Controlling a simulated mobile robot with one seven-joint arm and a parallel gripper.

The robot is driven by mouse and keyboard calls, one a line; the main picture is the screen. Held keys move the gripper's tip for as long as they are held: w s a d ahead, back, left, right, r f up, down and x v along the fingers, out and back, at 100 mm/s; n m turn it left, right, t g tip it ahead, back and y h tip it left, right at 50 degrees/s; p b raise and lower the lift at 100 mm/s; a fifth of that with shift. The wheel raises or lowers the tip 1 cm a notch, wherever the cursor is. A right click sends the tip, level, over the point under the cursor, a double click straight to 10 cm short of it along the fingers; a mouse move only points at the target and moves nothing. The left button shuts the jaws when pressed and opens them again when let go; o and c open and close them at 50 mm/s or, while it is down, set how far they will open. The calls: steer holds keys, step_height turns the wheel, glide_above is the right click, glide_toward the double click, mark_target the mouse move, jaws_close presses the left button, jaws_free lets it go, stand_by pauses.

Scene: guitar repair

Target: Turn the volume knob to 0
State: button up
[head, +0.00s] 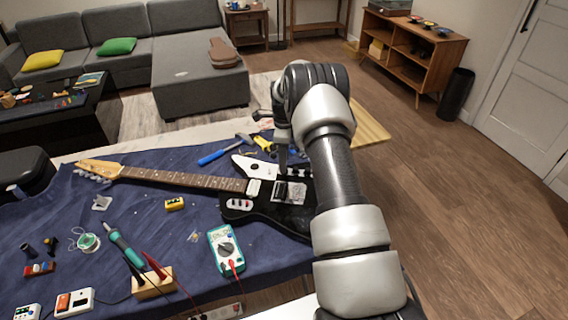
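A black electric guitar (232,211) lies flat on the blue cloth, its neck (170,178) pointing left. Its body carries white pickguard parts, pickups and metal hardware. Small knob-like parts (292,172) show near the far edge of the body, under my gripper. They are too small to tell which is the volume knob or how it is set. My gripper (283,166) points down over the far side of the guitar body. Its fingertips are small and dark, and I cannot tell whether they touch a knob. My arm hides the right end of the body.
The blue cloth (150,222) covers the worktable. A teal multimeter (227,250), a yellow box (175,203), a soldering iron (122,246) and a wooden block (153,283) lie in front of the guitar.

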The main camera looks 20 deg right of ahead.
steer(key=shift+f, duration=1.05)
jaws_close()
steer(key=shift+n, duration=0.3)
